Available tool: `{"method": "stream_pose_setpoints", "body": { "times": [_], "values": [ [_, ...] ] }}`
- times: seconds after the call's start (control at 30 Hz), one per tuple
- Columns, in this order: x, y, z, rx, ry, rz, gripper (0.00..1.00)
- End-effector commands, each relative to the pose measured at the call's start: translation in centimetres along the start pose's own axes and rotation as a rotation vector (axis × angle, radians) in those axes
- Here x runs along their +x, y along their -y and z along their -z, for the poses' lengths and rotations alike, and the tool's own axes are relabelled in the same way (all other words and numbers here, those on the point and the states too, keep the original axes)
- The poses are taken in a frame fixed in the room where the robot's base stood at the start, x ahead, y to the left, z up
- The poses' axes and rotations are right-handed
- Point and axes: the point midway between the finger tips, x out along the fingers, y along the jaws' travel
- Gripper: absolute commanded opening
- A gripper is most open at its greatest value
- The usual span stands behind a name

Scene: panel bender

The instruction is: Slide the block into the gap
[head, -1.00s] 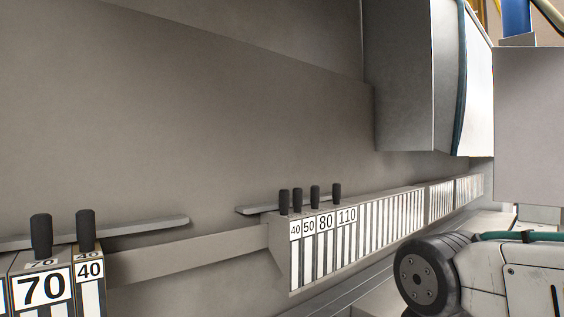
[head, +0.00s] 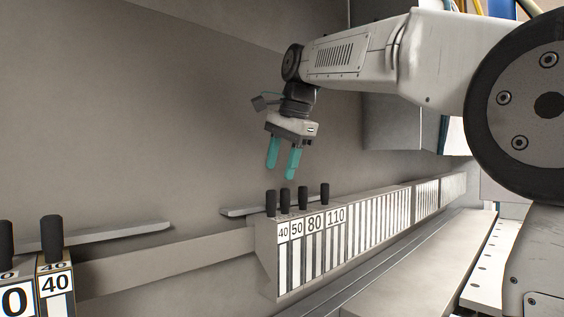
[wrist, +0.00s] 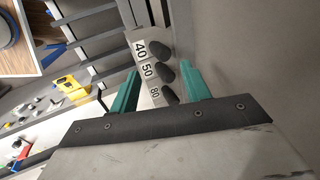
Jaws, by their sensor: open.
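Several labelled blocks with black knobs stand in a row in the head view: the 40 block (head: 282,232), the 50 block (head: 297,228), the 80 block (head: 315,223) and the 110 block (head: 336,216). At the lower left stands another 40 block (head: 57,283), beside a partly cut-off block ending in 0 (head: 14,300). A gap (head: 165,265) lies between the two groups. My gripper (head: 280,170) is open and empty, its teal fingers above the knobs of the right group. In the wrist view the 40 (wrist: 140,48), 50 (wrist: 148,71) and 80 (wrist: 155,92) labels show between the fingers (wrist: 160,90).
A long row of unlabelled segments (head: 390,215) continues right of the 110 block. Thin grey ledges (head: 120,234) run along the wall behind. A yellow object (wrist: 73,87) and small parts lie at the left in the wrist view.

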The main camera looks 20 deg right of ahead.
Motion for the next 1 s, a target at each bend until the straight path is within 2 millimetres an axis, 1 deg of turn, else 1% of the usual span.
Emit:
{"method": "stream_pose_setpoints", "body": {
  "times": [0.17, 0.6, 0.8, 1.0],
  "values": [
    [1.6, 0.0, 0.0, 0.002, 0.001, -0.001, 0.47],
    [7.8, 0.0, 0.0, 0.000, 0.000, -0.001, 0.47],
    [9.3, 0.0, 0.0, 0.000, 0.000, 0.000, 0.47],
    [9.8, 0.0, 0.0, 0.000, -0.001, 0.001, 0.47]
  ]
}}
